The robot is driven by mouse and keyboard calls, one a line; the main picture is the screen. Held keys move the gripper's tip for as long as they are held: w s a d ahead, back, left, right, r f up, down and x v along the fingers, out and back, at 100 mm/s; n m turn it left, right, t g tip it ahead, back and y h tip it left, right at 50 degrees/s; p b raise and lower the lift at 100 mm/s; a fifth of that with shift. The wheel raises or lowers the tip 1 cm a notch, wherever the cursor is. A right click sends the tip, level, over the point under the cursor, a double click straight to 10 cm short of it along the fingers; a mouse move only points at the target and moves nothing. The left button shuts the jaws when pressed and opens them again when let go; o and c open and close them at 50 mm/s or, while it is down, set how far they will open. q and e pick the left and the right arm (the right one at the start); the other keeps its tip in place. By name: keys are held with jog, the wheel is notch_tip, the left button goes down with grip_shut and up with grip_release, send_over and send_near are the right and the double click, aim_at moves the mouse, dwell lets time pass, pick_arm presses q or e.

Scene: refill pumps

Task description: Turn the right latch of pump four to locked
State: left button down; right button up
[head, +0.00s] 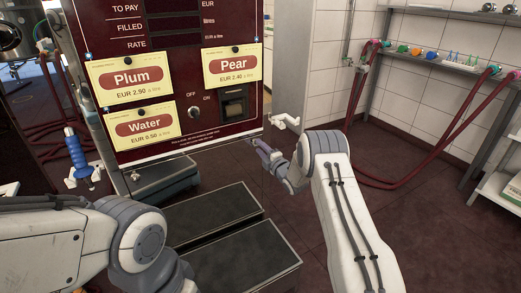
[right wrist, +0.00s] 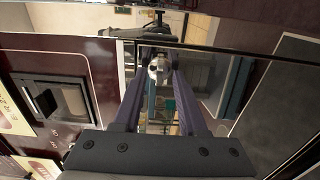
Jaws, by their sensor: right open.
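A dark red pump (head: 197,113) with Plum, Pear and Water cards stands at the centre of the head view. I cannot read its number. A white fitting (head: 285,121) sticks out at its lower right side. I cannot tell for sure whether it is the latch. My right gripper (head: 257,147) is open near the pump's lower right corner, just below and left of that fitting. In the right wrist view, a small round metal piece (right wrist: 155,69) shows between the fingers of my right gripper (right wrist: 163,82). I cannot tell whether they touch it. My left gripper is out of view.
A blue-handled nozzle (head: 77,154) hangs left of the pump. Dark flat platforms (head: 241,254) lie on the floor in front. Red hoses (head: 437,132) hang from a wall shelf (head: 440,61) with coloured couplings at the right. The floor between is mostly clear.

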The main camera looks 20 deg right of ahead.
jog(key=shift+w, duration=0.15)
grip_shut()
